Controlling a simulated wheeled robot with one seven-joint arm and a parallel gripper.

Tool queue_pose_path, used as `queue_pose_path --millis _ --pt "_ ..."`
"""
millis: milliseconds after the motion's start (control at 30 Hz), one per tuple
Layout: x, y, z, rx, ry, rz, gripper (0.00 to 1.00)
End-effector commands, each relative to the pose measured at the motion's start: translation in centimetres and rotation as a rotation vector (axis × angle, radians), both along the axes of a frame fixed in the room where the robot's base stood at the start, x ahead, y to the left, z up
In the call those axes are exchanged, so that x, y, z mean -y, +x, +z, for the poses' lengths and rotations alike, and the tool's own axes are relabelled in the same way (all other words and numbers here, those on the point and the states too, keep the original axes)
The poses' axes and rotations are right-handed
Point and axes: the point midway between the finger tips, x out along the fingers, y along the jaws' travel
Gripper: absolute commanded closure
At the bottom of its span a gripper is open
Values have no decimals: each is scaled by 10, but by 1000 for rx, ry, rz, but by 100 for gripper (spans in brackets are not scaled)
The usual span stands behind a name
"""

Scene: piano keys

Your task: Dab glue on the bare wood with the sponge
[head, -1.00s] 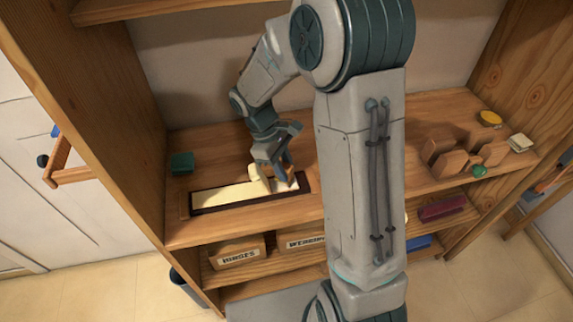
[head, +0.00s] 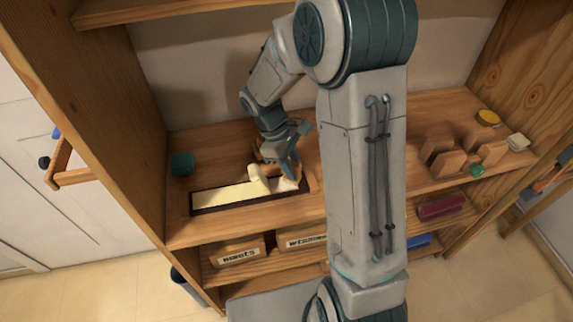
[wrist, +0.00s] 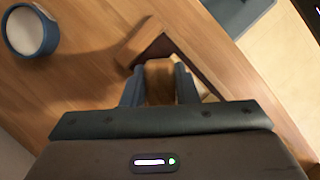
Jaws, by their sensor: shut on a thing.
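My gripper (head: 282,172) is over the right end of a long shallow tray (head: 183,206) on the workbench shelf. In the wrist view, my gripper (wrist: 160,92) is shut on a brown block (wrist: 160,74), which appears to be the sponge. A cream piano-key piece (head: 220,195) lies in the dark-lined tray, with a raised cream part near its right. The sponge's underside and any contact with the wood are hidden. In the wrist view, a round blue-rimmed pot with a pale top (wrist: 28,32), possibly glue, stands apart from the tray.
Several brown wooden blocks (head: 442,160), a yellow round item (head: 488,118) and a small green item (head: 477,170) are at the right. Labelled boxes (head: 237,253) sit on the shelf below. Side panels bound the shelf.

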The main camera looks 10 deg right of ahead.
Motion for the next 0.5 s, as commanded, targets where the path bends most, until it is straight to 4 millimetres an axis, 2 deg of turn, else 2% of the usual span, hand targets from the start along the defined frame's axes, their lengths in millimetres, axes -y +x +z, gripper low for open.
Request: queue_pose_path --millis 67,133,200,500 --pt "6 0 0 -1 0 4 95" --pt "5 0 8 -2 0 6 95" --pt "5 0 26 3 0 5 95" --pt "5 -1 52 0 1 6 95"
